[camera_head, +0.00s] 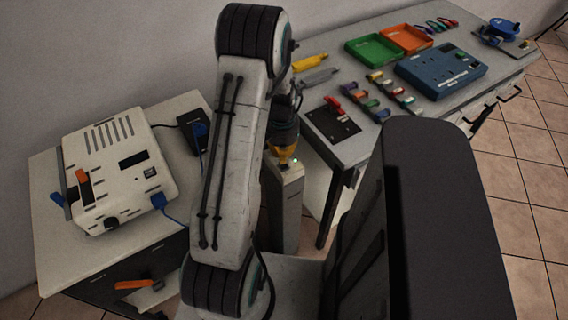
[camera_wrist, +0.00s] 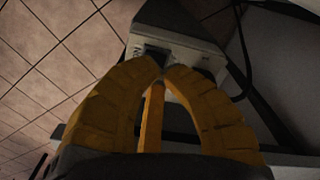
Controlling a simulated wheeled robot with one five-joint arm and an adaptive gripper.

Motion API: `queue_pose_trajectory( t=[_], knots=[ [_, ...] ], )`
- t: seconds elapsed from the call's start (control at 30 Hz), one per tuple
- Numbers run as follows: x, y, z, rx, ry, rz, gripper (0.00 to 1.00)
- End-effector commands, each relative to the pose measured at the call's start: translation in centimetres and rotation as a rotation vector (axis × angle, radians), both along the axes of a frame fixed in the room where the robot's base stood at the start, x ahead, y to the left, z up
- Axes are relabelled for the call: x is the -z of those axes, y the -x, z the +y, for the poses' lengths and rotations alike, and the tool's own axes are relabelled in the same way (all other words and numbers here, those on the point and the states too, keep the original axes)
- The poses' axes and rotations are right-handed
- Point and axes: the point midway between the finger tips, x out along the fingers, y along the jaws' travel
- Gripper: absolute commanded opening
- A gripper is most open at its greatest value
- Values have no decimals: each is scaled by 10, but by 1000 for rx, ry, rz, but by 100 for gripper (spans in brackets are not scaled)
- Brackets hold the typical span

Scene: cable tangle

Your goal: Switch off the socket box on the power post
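The power post (camera_head: 284,205) is a narrow grey upright column between the white cabinet and the long bench. Beyond the tips is a pale box top (camera_wrist: 186,52) with a dark inset (camera_wrist: 154,52). No switch is clearly visible.
A white device (camera_head: 118,165) with blue and orange plugs stands on the cabinet at left, beside a black adapter (camera_head: 193,130). The bench (camera_head: 350,150) at right holds a blue socket panel (camera_head: 440,72), trays and connectors. A dark cable (camera_wrist: 243,60) runs beside the box.

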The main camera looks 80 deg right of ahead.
Motion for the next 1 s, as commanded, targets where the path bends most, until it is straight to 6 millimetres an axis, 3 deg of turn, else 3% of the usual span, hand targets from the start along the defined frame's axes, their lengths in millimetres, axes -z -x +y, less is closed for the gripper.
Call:
queue_pose_trajectory(
  t=[1.0],
  knots=[
    [14,0,0,0,0,0,0]
  ],
)
